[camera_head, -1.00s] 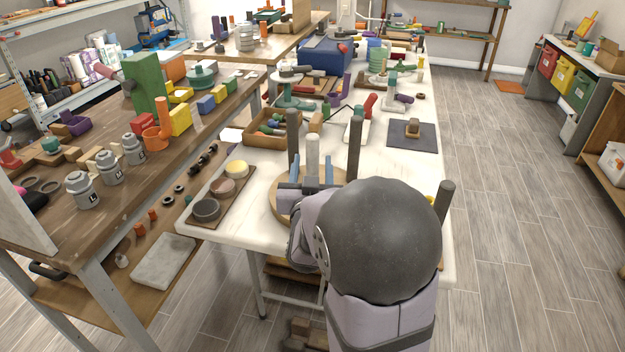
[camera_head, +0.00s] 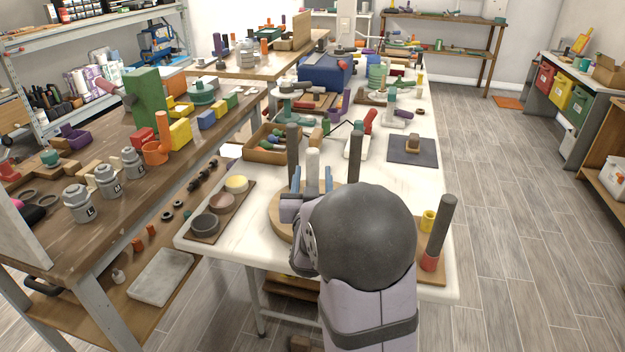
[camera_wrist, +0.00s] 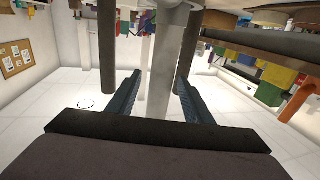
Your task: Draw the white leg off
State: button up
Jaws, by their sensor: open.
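The white leg (camera_head: 312,168) stands upright on a round wooden seat (camera_head: 276,214), among dark grey legs (camera_head: 293,150). My gripper (camera_head: 312,180) is open, with one blue finger to each side of the white leg in the head view. In the wrist view the pale leg (camera_wrist: 161,75) runs between the two open fingers (camera_wrist: 157,92). I cannot tell whether either finger touches it. Two dark legs (camera_wrist: 107,45) hang to either side there. My wrist and arm hide the right part of the seat and the leg's foot.
A board with round dishes (camera_head: 205,225) lies left of the seat. A wooden tray (camera_head: 258,154) and a dark mat (camera_head: 413,156) lie further back.

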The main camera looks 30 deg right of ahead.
jog(key=x, duration=0.3)
jog(key=shift+w+d, duration=0.15)
jog(key=shift+w, duration=0.2)
grip_shut()
notch_tip(320, 180, up, 10)
jog(key=p, duration=0.1)
dwell(0.5)
dwell(0.7)
